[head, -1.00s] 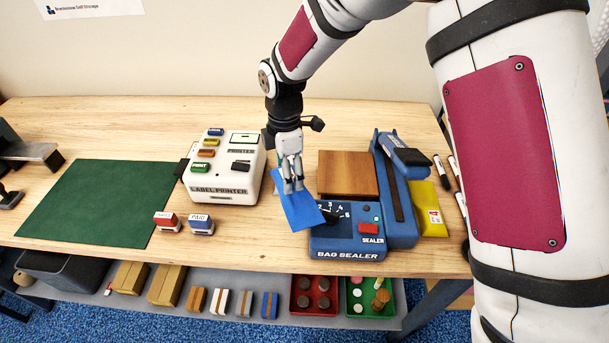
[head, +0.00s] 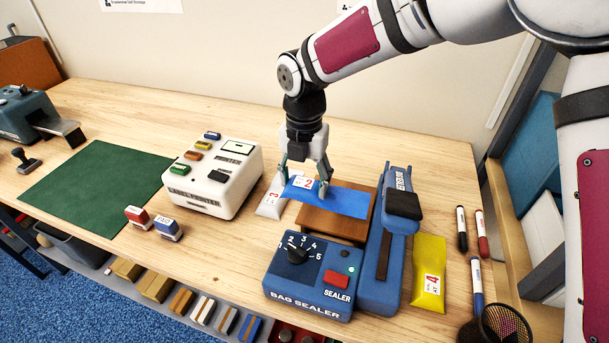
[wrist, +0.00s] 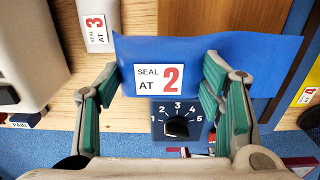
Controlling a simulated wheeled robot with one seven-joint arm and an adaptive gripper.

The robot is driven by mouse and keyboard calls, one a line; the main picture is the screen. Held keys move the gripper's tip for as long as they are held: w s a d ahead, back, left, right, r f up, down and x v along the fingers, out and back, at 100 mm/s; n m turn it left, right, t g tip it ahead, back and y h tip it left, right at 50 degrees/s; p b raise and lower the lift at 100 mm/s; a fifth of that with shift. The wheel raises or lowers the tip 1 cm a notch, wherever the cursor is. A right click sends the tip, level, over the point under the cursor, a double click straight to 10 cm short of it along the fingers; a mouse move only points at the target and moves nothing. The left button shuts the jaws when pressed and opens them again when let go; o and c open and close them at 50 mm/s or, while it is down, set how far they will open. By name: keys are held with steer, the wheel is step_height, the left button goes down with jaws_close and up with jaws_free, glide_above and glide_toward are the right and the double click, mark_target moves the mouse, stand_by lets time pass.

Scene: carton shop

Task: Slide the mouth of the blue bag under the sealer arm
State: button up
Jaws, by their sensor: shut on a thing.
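The blue bag (head: 335,198) is held flat by my gripper (head: 305,190), which is shut on its left part. The bag extends right over the wooden block (head: 332,222), its far end short of the sealer's long bed. Its label reading "SEAL AT 2" (wrist: 159,79) shows in the wrist view between my green-padded fingers (wrist: 160,95). The blue bag sealer (head: 310,275) has a dial, a red button and, on its right, a raised sealer arm (head: 400,195) above the bed (head: 382,255). The dial (wrist: 177,125) also shows in the wrist view; its pointer is too small to read surely.
A white bag labelled 3 (head: 271,200) lies left of the block, beside the label printer (head: 213,178). A yellow bag labelled 4 (head: 428,270) lies right of the sealer. Two stamps (head: 153,222) are front left.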

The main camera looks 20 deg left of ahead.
mark_target(334, 197)
steer(key=shift+d+f, duration=0.2)
steer(key=shift+f, duration=0.45)
steer(key=shift+d+f, duration=0.2)
steer(key=shift+f, duration=0.4)
steer(key=shift+w+d+f+p, duration=0.1)
steer(key=shift+d+p, duration=0.15)
steer(key=shift+d, duration=0.45)
steer(key=shift+s+d+f+p, duration=0.15)
steer(key=shift+d+p, duration=0.15)
steer(key=shift+d, duration=0.4)
steer(key=shift+w+d+f+p, duration=0.15)
steer(key=shift+d+p, duration=0.1)
steer(key=shift+d, duration=0.45)
steer(key=shift+w+d+f, duration=0.1)
steer(key=shift+d+f, duration=0.1)
steer(key=shift+d, duration=0.65)
steer(key=shift+f, duration=0.1)
steer(key=o, duration=1.3)
steer(key=shift+a+r+p, duration=0.2)
steer(key=shift+r, duration=0.8)
steer(key=shift+a+r+p, duration=0.15)
steer(key=shift+r, duration=0.85)
steer(key=shift+a+r+p, duration=0.2)
steer(key=shift+r, duration=0.8)
